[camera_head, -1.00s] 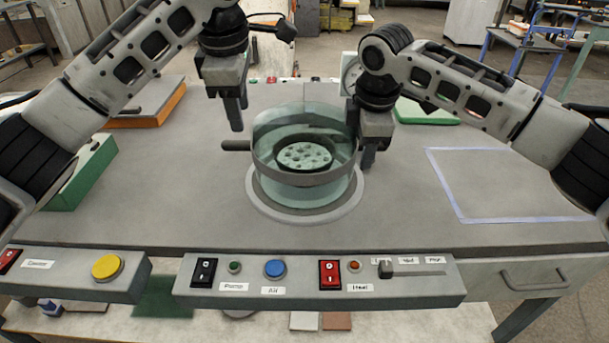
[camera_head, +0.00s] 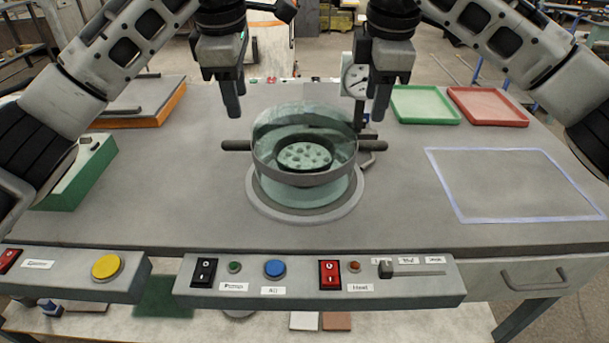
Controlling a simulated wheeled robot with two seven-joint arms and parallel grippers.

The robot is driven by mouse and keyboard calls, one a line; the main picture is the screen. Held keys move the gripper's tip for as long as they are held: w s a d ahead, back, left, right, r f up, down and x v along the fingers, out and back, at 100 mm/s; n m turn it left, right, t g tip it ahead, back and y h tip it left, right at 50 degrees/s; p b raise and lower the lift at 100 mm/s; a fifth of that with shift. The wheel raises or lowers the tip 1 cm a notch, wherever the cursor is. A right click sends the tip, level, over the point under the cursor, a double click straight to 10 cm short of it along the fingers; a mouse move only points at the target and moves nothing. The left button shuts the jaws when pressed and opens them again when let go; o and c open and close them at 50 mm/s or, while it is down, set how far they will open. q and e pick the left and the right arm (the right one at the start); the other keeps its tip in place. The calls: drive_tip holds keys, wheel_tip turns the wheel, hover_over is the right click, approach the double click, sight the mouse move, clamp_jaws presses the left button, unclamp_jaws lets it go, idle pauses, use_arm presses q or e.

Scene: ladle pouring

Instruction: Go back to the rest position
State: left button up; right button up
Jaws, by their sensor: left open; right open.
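My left gripper (camera_head: 232,97) hangs fingers-down above the table, behind and left of the glass pot. My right gripper (camera_head: 376,107) hangs fingers-down behind and right of the pot, in front of the dial gauge. Both are open and empty, and neither holds the pot's handles. The glass pot (camera_head: 266,185) with a metal band stands on a round base plate (camera_head: 304,216) at mid-table. A perforated disc (camera_head: 305,156) shows inside it. Dark handles stick out at its left (camera_head: 236,145) and its right side.
A green tray (camera_head: 424,104) and a red tray (camera_head: 487,105) lie at the back right. A white dial gauge (camera_head: 354,80) stands behind the pot. A blue-outlined square (camera_head: 515,183) at right is empty. A control panel (camera_head: 318,284) with switches runs along the front edge.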

drive_tip(key=shift+r, duration=0.25)
